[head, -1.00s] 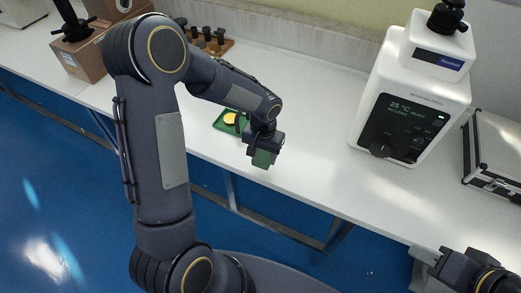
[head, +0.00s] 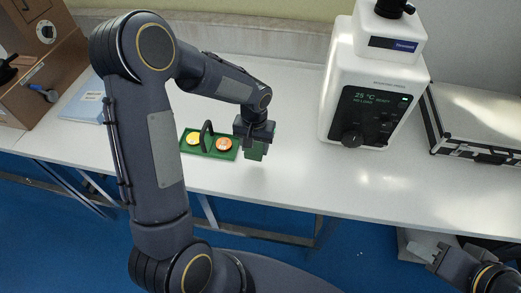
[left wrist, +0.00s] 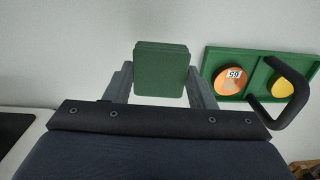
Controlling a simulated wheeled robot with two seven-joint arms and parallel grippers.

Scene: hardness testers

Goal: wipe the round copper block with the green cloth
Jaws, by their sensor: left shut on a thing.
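My left gripper (head: 256,140) is shut on the green cloth (head: 255,152), a thick square pad. In the left wrist view the cloth (left wrist: 161,70) sits between the two fingers. The round copper block (head: 224,144) lies in a green tray (head: 209,154), just left of the gripper in the head view. In the left wrist view the copper block (left wrist: 233,80) is right of the cloth, apart from it, and carries a white "50" label. My right gripper (head: 434,254) is at the lower right, off the table front; its opening is unclear.
A yellow round block (head: 193,139) shares the tray, with a black arched handle (head: 207,136) between the blocks. A white tester (head: 372,80) and a silver case (head: 475,120) stand to the right. A brown box (head: 40,60) is at left.

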